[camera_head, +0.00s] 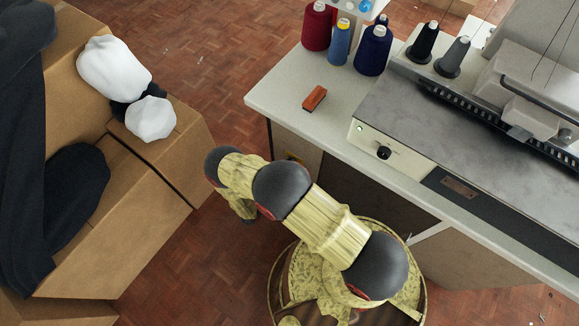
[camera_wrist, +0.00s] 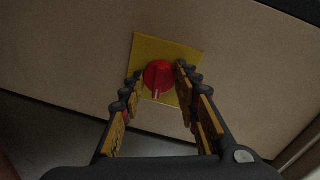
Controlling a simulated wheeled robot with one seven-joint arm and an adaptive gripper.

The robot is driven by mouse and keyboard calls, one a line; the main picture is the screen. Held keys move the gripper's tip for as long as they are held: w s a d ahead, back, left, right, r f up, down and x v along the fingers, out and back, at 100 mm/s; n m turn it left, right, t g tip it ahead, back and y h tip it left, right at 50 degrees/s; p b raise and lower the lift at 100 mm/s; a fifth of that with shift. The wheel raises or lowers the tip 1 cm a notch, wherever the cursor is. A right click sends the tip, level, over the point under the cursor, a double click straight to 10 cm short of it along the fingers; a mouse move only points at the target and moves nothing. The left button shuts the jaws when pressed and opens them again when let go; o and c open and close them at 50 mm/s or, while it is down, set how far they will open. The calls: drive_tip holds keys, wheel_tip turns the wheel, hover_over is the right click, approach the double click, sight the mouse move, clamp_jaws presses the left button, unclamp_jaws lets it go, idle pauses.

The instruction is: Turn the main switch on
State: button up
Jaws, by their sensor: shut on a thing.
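The main switch is a red rotary knob (camera_wrist: 157,78) on a square yellow plate (camera_wrist: 190,53), set on a pale upright panel in the wrist view. A white mark on the knob points toward the bottom of the picture. My gripper (camera_wrist: 160,73) has its two fingers on either side of the knob and is shut on it. In the head view a small part of the yellow plate (camera_head: 294,157) shows on the side of the workbench. My arm hides the knob there, and I cannot make out my fingertips.
The workbench (camera_head: 272,92) bears thread cones (camera_head: 373,50), a wooden-looking block (camera_head: 314,98) and a sewing machine (camera_head: 510,95) with a small black dial and a lit green lamp. Cardboard boxes (camera_head: 120,220) with dark cloth and white bundles stand at left. Parquet floor lies between.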

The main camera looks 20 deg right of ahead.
drive_tip(key=shift+m, duration=0.5)
drive_tip(key=o, duration=1.2)
drive_tip(key=shift+c, duration=0.2)
drive_tip(key=v, duration=1.2)
drive_tip(key=shift+s+d, duration=0.1)
